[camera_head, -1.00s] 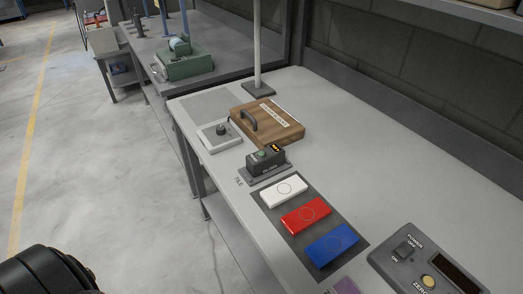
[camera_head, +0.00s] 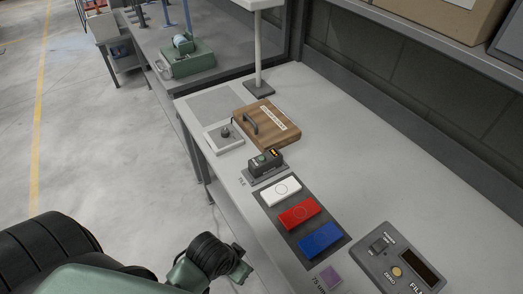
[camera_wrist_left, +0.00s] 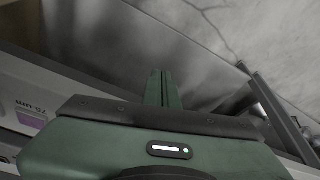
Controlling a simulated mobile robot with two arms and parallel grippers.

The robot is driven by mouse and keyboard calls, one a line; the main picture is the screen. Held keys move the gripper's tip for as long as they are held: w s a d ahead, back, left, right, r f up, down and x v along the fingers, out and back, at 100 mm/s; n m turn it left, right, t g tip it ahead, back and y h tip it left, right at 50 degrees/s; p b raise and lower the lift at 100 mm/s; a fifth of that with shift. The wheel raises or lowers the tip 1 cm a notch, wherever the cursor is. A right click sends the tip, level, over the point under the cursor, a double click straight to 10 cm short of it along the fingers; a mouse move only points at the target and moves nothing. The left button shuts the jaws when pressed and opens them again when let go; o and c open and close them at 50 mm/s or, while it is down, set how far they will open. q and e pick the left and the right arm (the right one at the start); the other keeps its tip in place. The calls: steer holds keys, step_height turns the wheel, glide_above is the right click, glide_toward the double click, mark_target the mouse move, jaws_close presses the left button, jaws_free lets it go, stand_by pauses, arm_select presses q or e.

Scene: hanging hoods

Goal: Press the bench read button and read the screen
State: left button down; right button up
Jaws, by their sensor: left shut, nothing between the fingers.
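A small dark meter (camera_head: 265,163) with a green button (camera_head: 259,158) on top and a small orange-lit screen (camera_head: 273,154) stands on the bench, behind the coloured tiles. The figures on its screen are too small to read. A larger grey panel (camera_head: 378,262) at the bottom right has a dark screen (camera_head: 419,268), a yellow ZERO button (camera_head: 397,272) and a power switch. My left gripper (camera_head: 242,271) is low at the bench's front edge, apart from both devices. In the left wrist view its fingers (camera_wrist_left: 162,78) are shut and empty.
White (camera_head: 281,191), red (camera_head: 299,214) and blue (camera_head: 320,239) tiles lie on a dark mat. A purple patch (camera_head: 330,278) lies nearer. A wooden case (camera_head: 277,124), a white plate with a knob (camera_head: 212,144) and a post (camera_head: 258,60) stand further back.

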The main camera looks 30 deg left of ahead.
arm_select(q)
step_height(320, 180, up, 6)
steer(key=w+d+p, duration=0.1)
steer(key=w+p, duration=0.1)
steer(key=w, duration=0.1)
steer(key=w+h, duration=0.1)
steer(key=w, duration=0.2)
steer(key=w+r+m+h, duration=0.1)
steer(key=w, duration=0.3)
steer(key=w+r+h, duration=0.1)
steer(key=w, duration=0.2)
steer(key=shift+w+m+h, duration=0.15)
steer(key=shift+m+h, duration=0.15)
steer(key=shift+m, duration=0.1)
steer(key=w+a+r+n+t+h, duration=0.1)
steer(key=w+a+r, duration=0.2)
steer(key=w, duration=0.3)
steer(key=w+a+r+h, duration=0.1)
steer(key=w+a+r, duration=0.15)
steer(key=w, duration=0.25)
step_height(320, 180, up, 7)
steer(key=n+t, duration=0.2)
glide_above(261, 159)
steer(key=shift+s+a+h, duration=0.1)
steer(key=shift+a+h, duration=0.3)
steer(key=shift+a, duration=0.05)
steer(key=shift+f, duration=0.15)
